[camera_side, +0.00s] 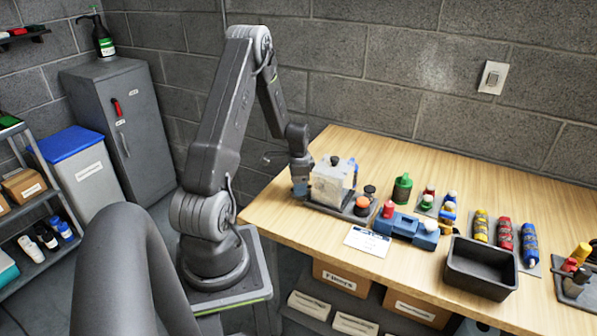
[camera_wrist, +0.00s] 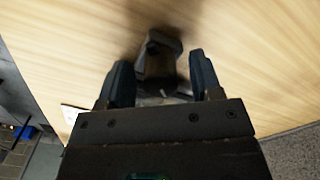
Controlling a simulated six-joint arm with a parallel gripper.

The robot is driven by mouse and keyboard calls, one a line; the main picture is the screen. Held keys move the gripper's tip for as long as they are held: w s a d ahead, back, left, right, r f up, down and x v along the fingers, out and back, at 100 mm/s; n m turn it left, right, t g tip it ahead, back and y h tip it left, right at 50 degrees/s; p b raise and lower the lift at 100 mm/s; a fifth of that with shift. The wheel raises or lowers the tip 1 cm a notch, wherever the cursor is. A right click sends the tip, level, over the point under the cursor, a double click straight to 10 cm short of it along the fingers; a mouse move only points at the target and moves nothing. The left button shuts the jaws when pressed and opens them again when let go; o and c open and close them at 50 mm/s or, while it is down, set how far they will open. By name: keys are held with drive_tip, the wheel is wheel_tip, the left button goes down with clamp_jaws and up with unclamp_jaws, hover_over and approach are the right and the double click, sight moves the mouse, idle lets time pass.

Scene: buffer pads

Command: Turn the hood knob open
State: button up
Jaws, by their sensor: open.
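A pale grey box-shaped hood (camera_side: 330,186) stands on a dark base plate at the left part of the bench, with a dark knob (camera_side: 335,160) on top. My gripper (camera_wrist: 159,61) is at the hood's left side in the side view, with its jaws partly hidden there. In the wrist view its two dark blue fingers are apart. A blurred grey, dark-topped piece shows between them; I cannot tell whether it is the knob or whether the fingers touch it.
An orange-topped button (camera_side: 362,202) and a dark one (camera_side: 369,190) sit right of the hood. Beyond are a blue case (camera_side: 405,228), a green bottle (camera_side: 402,188), several coloured cylinders and a black bin (camera_side: 480,268). A white card (camera_side: 367,241) lies near the front edge.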

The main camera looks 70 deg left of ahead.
wheel_tip(320, 180, up, 13)
drive_tip(key=shift+r, duration=0.2)
idle(0.4)
drive_tip(key=w+a+f+n+g+h, duration=0.1)
drive_tip(key=w+a+n+g+h, duration=0.25)
drive_tip(key=n, duration=0.75)
drive_tip(key=shift+t, duration=0.25)
drive_tip(key=x, duration=1.3)
drive_tip(key=shift+a+f, duration=0.1)
drive_tip(key=shift+a, duration=0.1)
drive_tip(key=c, duration=0.9)
